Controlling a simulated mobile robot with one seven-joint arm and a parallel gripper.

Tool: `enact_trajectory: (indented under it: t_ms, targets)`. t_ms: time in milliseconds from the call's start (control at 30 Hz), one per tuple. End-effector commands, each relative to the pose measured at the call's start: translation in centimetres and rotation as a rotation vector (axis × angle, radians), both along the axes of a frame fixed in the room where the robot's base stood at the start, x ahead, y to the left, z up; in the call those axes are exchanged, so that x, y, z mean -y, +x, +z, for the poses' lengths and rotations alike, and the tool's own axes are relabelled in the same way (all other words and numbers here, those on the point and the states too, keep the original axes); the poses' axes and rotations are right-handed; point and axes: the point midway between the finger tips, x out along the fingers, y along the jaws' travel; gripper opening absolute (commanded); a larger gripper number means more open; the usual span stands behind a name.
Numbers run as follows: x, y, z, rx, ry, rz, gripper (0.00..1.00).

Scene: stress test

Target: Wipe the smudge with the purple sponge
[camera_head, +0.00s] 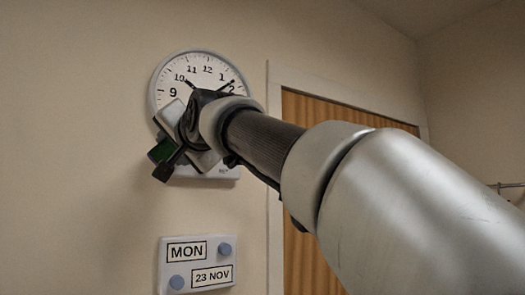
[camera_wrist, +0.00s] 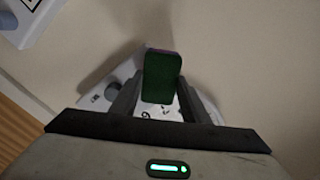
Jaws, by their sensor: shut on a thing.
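My gripper (camera_wrist: 158,98) is shut on a sponge (camera_wrist: 162,75). The sponge shows a dark green face with a thin purplish edge at its top in the wrist view. In the head view part of the green (camera_head: 161,151) shows at the left of my gripper (camera_head: 172,145), in front of the lower left of a wall clock. I cannot tell whether the sponge touches anything. I see no smudge in either view; my gripper and arm hide part of the clock.
The round white wall clock (camera_head: 207,66) hangs behind my gripper. A calendar panel (camera_head: 197,264) with two round grey-blue knobs is on the wall below. A wooden door (camera_head: 300,255) in a pale frame stands to the right. The wall at the left is bare.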

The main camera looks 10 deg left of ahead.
Motion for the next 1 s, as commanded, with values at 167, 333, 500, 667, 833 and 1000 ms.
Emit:
enact_trajectory:
  t_ms: [167,333,500,667,833,1000]
  targets:
    - [-0.2,0.3,0.0,0.0,0.0,0.0,0.24]
    - [-0.5,0.6,0.0,0.0,0.0,0.0,0.24]
    - [-0.6,0.7,0.0,0.0,0.0,0.0,0.24]
    - [0.2,1.3,0.0,-0.001,0.0,-0.004,0.24]
    - [1.5,2.3,0.0,-0.001,0.002,-0.003,0.24]
    - [2.4,3.0,0.0,-0.001,0.001,-0.001,0.24]
